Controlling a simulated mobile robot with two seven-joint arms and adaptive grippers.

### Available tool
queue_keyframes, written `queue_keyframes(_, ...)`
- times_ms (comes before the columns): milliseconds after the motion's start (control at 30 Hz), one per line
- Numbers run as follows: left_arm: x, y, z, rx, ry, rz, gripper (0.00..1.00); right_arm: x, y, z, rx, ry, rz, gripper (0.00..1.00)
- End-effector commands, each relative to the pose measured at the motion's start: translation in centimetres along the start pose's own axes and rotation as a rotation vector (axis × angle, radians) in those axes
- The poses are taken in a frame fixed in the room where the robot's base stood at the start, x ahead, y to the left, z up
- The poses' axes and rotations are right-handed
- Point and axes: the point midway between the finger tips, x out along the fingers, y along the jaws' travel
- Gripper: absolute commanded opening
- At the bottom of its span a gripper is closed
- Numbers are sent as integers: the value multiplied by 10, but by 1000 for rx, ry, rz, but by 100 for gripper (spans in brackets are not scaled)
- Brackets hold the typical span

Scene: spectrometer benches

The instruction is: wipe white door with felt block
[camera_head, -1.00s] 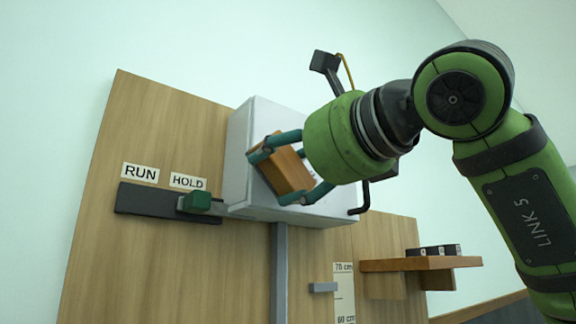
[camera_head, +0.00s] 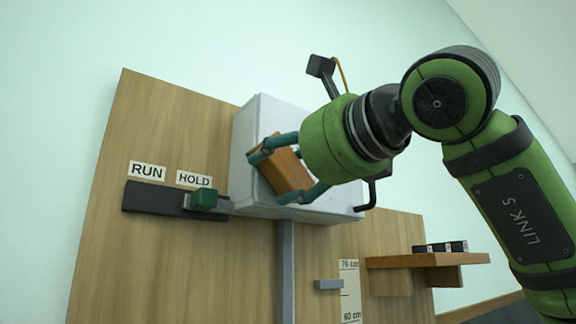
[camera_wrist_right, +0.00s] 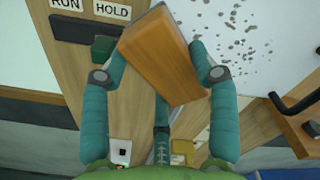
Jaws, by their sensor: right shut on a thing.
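The felt block (camera_head: 282,168) is an orange-brown block with a grey edge, held tilted. My right gripper (camera_head: 270,177) is shut on it, its teal fingers on both sides. The wrist view shows the block (camera_wrist_right: 162,58) between the fingers of my right gripper (camera_wrist_right: 162,75). The white door (camera_wrist_right: 262,35) is the face of a white cabinet, and dark specks are scattered over it right of the block. In the head view the cabinet (camera_head: 247,140) is partly hidden behind my gripper. I cannot tell whether the block touches the door. My left gripper is out of view.
A black door handle (camera_head: 371,192) sticks out at the cabinet's lower right. A green slider (camera_head: 203,200) sits on a dark rail at HOLD, left of the cabinet. A wooden shelf (camera_head: 425,260) carries dark blocks at lower right. A height scale (camera_head: 349,290) is below.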

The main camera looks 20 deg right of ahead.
Motion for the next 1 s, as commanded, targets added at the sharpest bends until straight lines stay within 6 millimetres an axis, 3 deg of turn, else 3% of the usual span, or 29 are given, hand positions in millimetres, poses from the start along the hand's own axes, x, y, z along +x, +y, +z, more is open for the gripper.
queue_keyframes(333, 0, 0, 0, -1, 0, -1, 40, 2, -4, -4, 2, 0, 0, 34)
queue_keyframes(1000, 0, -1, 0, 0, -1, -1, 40, 1, -38, -38, 2, 1, -1, 34)
